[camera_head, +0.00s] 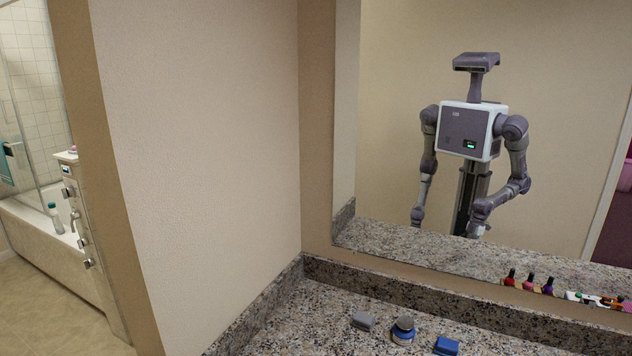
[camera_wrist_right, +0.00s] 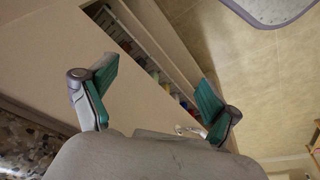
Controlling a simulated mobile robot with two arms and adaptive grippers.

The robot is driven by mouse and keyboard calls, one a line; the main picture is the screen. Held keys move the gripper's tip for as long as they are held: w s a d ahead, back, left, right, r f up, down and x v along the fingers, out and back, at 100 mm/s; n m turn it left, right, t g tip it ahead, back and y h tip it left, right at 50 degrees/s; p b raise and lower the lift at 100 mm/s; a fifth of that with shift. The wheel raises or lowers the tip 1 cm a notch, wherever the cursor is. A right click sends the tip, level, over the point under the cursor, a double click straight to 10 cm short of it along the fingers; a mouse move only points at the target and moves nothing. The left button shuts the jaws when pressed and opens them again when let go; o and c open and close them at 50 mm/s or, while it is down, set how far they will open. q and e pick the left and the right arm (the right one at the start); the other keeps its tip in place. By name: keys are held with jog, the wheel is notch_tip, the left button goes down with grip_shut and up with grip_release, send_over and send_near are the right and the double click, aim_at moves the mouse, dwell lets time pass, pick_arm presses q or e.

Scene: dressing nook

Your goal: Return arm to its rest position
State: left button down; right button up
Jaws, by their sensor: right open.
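My right gripper (camera_wrist_right: 157,82) shows in the right wrist view with its two green-padded fingers spread wide. Nothing is between them. The head view shows neither gripper directly. The mirror (camera_head: 395,120) in the head view reflects my body with both arms bent or hanging at its sides. The lower ends of the reflected arms are too small to make out the gripper jaws.
In the head view, a granite counter (camera_head: 300,325) holds a grey item (camera_head: 363,320), a round blue-and-grey item (camera_head: 403,331) and a blue item (camera_head: 446,346). The wrist view shows an open drawer (camera_wrist_right: 160,38) and tiled floor (camera_wrist_right: 235,60).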

jog(key=s+d+f+b, duration=0.1)
jog(key=s+f, duration=0.5)
jog(key=f, duration=0.4)
jog(key=s+d+f+g+b, duration=0.1)
jog(key=s+f, duration=0.6)
jog(key=f, duration=0.3)
jog(key=s+d+f+b, duration=0.1)
jog(key=s+f, duration=0.5)
jog(key=f, duration=0.5)
jog(key=shift+s+d+g+b, duration=0.2)
jog(key=shift+g+b, duration=0.1)
jog(key=shift+g, duration=0.1)
